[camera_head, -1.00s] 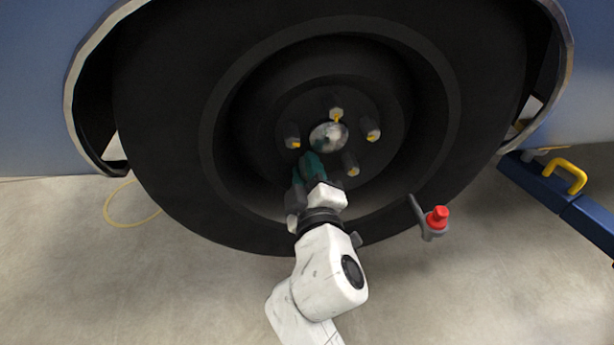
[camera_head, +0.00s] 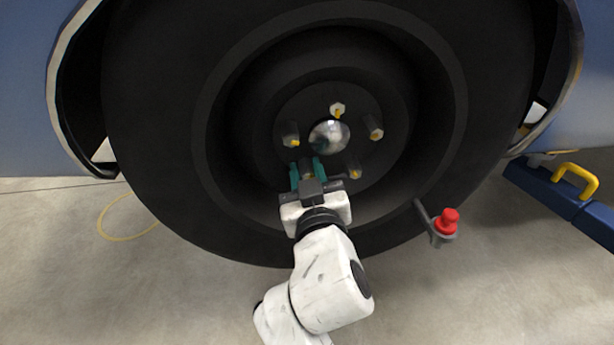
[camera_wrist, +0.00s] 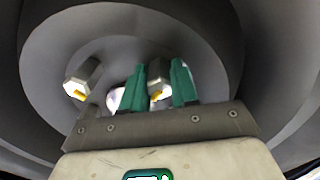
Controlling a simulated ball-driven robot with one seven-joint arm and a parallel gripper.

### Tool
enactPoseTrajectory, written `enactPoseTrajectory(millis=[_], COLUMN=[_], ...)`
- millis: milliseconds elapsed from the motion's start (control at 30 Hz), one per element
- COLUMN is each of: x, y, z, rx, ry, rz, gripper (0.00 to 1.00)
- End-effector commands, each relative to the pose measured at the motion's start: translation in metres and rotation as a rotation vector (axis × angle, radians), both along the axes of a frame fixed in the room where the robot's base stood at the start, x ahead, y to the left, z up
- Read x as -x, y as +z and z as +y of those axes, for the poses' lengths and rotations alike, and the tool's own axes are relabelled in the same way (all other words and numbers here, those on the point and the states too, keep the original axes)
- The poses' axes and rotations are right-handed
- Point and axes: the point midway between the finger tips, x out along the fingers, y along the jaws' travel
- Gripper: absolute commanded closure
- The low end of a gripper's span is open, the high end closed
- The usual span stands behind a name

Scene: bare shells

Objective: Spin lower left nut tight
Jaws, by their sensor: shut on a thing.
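The black wheel (camera_head: 160,130) fills the head view, with a chrome hub cap (camera_head: 329,135) at its centre. Hex nuts with yellow marks sit around it: top nut (camera_head: 337,109), right nut (camera_head: 375,132), lower right nut (camera_head: 355,173) and left nut (camera_head: 291,139). My gripper (camera_head: 307,171), with green fingers, is at the lower left position, one finger on each side. In the wrist view, the lower left nut (camera_wrist: 158,86) shows between the green fingers, which are shut on it. Its lower part is hidden by the gripper.
A grey valve-like fitting with a red cap (camera_head: 446,222) stands out at the wheel's lower right. A blue jack beam with a yellow handle (camera_head: 577,175) lies on the right. A yellow hose (camera_head: 108,225) lies on the floor at left. The blue body panel (camera_head: 25,100) arches around the wheel.

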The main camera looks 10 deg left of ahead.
Motion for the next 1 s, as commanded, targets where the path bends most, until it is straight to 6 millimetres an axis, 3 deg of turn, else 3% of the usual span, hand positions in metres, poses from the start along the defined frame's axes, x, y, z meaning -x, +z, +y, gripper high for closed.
enactPoseTrajectory(millis=[633, 667, 900, 1000], x=[-0.0004, -0.0004, -0.0002, -0.0001], y=[-0.0051, -0.0051, -0.0027, -0.0021], z=[-0.0011, -0.0011, -0.0006, -0.0004], rx=[-0.045, -0.045, -0.046, -0.046], ry=[-0.003, -0.003, -0.002, -0.001], rz=[0.025, 0.025, 0.019, 0.018], gripper=[1.0, 0.7, 0.47, 0.46])
